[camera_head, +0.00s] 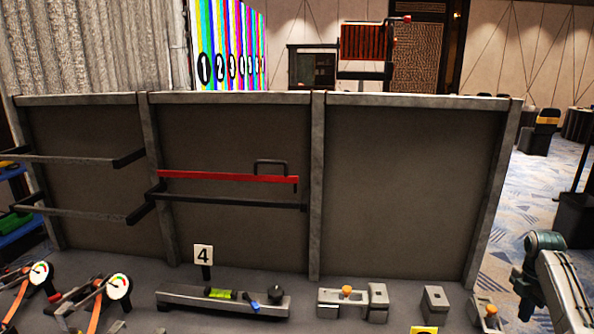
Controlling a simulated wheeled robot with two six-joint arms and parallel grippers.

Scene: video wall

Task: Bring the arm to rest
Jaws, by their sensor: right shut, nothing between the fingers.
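My right arm comes in at the lower right edge, bent at a teal joint. My right gripper (525,287) is the dark part just left of the arm link; it is shut and holds nothing. It is in front of the right end of the grey panel frame, to the right of the small grey blocks, and appears apart from them. Its fingertips are small and dark and hard to make out. My left gripper is not in view.
A panel frame (317,190) with three bays spans the view; a red bar (228,177) is in the middle bay. On the grey bench are a numbered sign (203,254), a long grey bar (180,296), grey blocks (377,302) and dial gauges (119,287). Patterned carpet lies right.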

